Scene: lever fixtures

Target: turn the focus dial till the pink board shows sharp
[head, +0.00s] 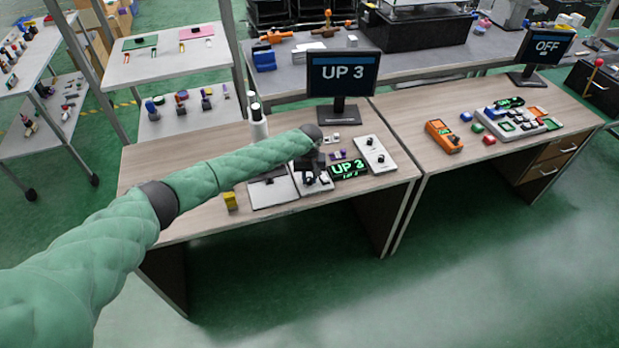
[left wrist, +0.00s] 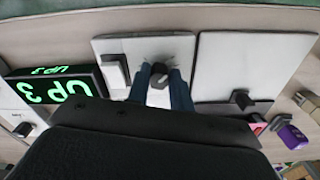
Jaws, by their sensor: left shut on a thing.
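My left arm reaches over the near left desk. Its gripper (head: 313,162) is small and dark at the white fixture plate (head: 314,186). In the left wrist view the blue-grey fingers (left wrist: 160,85) are shut on a small grey knob (left wrist: 159,68) on that plate. I cannot tell from any label whether this knob is the focus dial. A pink board (head: 196,32) lies on the rear left table; whether it is the task's board, and how sharp it shows, I cannot tell. My right gripper is not in view.
A monitor (head: 342,74) and a small black display (head: 349,170) both read UP 3. A white plate (head: 268,194) lies beside the fixture; a white panel with knobs (head: 375,153) lies right. A yellow block (head: 230,201) sits left. The desk's front left is clear.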

